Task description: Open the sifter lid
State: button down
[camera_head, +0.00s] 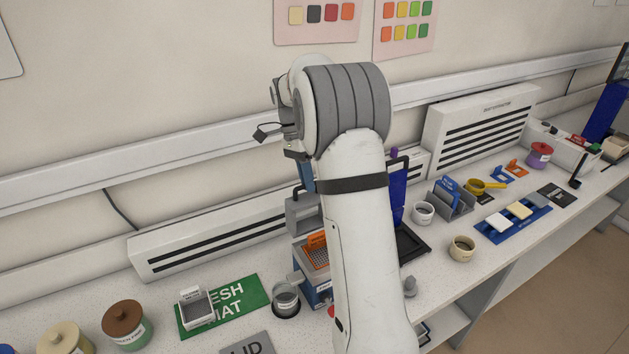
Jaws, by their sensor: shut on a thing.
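My arm rises through the middle of the head view and bends at the top. Its end points away from me, and my gripper is hidden behind the arm links. Just left of the arm stands a blue-grey box (322,287) with an orange, mesh-like top (317,255). A grey block (302,215) stands above and behind it, with a dark handle shape at its top. A grey round cup (286,299) sits left of the box. I cannot tell for sure which of these is the sifter, nor how its lid stands.
A green mesh mat (243,297) bears a small pale basket (196,311). A grey lid mat (247,346) lies at the front. Lidded jars (128,327) stand at left. Cups, a blue tray (493,231) and small tools crowd the right counter. A wall vent unit is behind.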

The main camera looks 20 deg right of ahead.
jog(key=shift+w+a+f+g, duration=0.15)
jog(key=shift+w+f+g, duration=0.5)
jog(key=shift+w+g, duration=0.3)
jog(key=shift+w+f, duration=0.1)
jog(key=shift+w, duration=0.05)
jog(key=c, duration=1.5)
grip_release()
jog(key=shift+w, duration=0.15)
jog(key=shift+r, duration=0.25)
jog(key=v, duration=0.7)
jog(key=shift+w+r, duration=0.1)
jog(key=shift+r, duration=0.2)
